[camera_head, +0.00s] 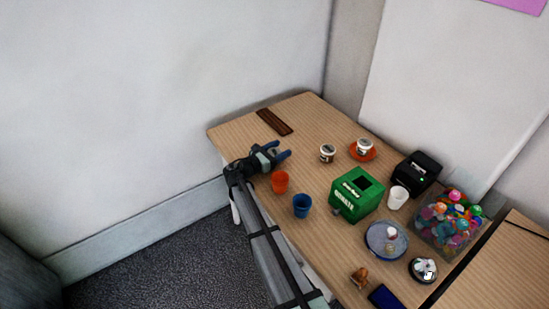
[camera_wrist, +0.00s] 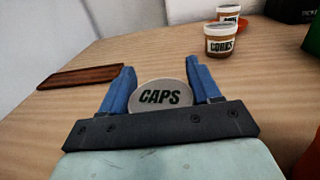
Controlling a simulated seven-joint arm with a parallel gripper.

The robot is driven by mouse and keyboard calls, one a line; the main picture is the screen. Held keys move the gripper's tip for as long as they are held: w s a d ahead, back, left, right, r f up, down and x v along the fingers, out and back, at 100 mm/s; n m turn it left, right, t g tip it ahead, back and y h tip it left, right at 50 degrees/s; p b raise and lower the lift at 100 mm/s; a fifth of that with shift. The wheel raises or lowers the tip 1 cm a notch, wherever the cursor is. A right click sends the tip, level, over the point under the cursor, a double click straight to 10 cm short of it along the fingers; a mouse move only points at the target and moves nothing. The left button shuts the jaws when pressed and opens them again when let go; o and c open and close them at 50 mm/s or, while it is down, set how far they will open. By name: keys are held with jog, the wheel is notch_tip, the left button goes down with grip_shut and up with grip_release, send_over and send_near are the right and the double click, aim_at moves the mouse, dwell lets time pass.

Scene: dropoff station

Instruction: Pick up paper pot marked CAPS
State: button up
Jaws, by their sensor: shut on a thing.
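The paper pot marked CAPS (camera_wrist: 160,97) shows its pale round lid with dark lettering between the two blue fingers of my gripper (camera_wrist: 160,70) in the wrist view. My gripper is shut on it. In the head view my gripper (camera_head: 283,153) is over the left part of the wooden table, and I cannot make out the pot there. I cannot tell whether the pot is lifted clear of the table. A second pot, marked CORKS (camera_wrist: 222,44), stands farther off on the table; it also shows in the head view (camera_head: 327,153).
Another pot (camera_head: 364,146) stands on an orange saucer (camera_head: 354,156). A brown tray (camera_head: 273,122) lies at the back left. Orange (camera_head: 280,182) and blue (camera_head: 302,206) cups stand near my gripper. A green box (camera_head: 350,203), black device (camera_head: 416,172) and ball bin (camera_head: 437,240) stand to the right.

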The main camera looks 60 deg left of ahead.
jog(key=c, duration=0.5)
